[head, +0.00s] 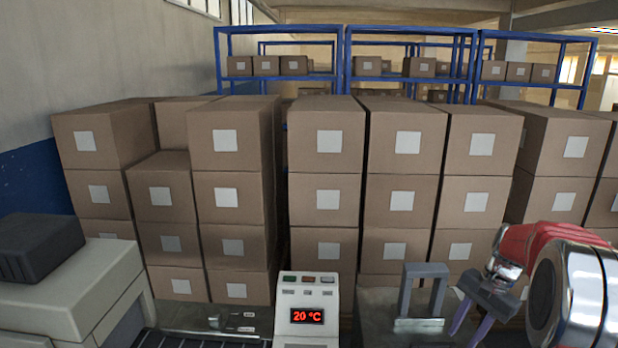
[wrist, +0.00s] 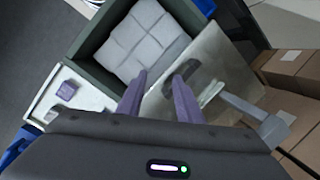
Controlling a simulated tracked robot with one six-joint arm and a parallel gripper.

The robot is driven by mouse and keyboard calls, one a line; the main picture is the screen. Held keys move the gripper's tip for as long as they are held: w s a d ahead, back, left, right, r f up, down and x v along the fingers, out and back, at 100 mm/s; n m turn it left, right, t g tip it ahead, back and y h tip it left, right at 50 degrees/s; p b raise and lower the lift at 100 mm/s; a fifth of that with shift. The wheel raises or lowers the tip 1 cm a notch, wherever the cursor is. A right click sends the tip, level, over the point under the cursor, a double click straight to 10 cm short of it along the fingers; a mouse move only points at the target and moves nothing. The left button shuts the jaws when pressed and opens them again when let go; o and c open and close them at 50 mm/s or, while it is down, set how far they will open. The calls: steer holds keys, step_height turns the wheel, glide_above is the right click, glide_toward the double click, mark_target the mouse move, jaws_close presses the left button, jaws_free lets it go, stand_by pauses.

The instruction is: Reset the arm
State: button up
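My arm (head: 577,295), red and chrome, comes in at the right edge of the head view. My gripper (head: 466,336) hangs at its end with its purple fingers pointing down, low in the picture. In the wrist view my gripper (wrist: 160,84) has its two purple fingers spread apart with a clear gap. Nothing is held between them. Beyond the fingertips are a dark-walled bin (wrist: 92,57) with white packets (wrist: 143,38) inside and a pale metal surface (wrist: 213,66).
A control box (head: 306,332) reading 20 °C stands at bottom centre. A grey bracket (head: 438,292) stands just left of my gripper. A pale machine housing (head: 62,290) is at left. Stacked cartons (head: 325,187) and blue shelves (head: 345,60) fill the back.

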steer(key=s+a+r+n+t+h, duration=0.1)
steer(key=s+a+r+n+t, duration=0.1)
steer(key=s+a+r+n, duration=0.2)
steer(key=s+a+r+n+t, duration=0.1)
steer(key=s+a+r+n, duration=0.2)
steer(key=s+a, duration=0.7)
steer(key=s+a+r+n+t+h, duration=0.1)
steer(key=s+a+r+n+t, duration=0.1)
steer(key=s+a+r+n, duration=0.2)
steer(key=shift+s+a+r+n+t+h, duration=0.3)
steer(key=shift+s+a+r, duration=0.55)
steer(key=shift+s+a, duration=1.75)
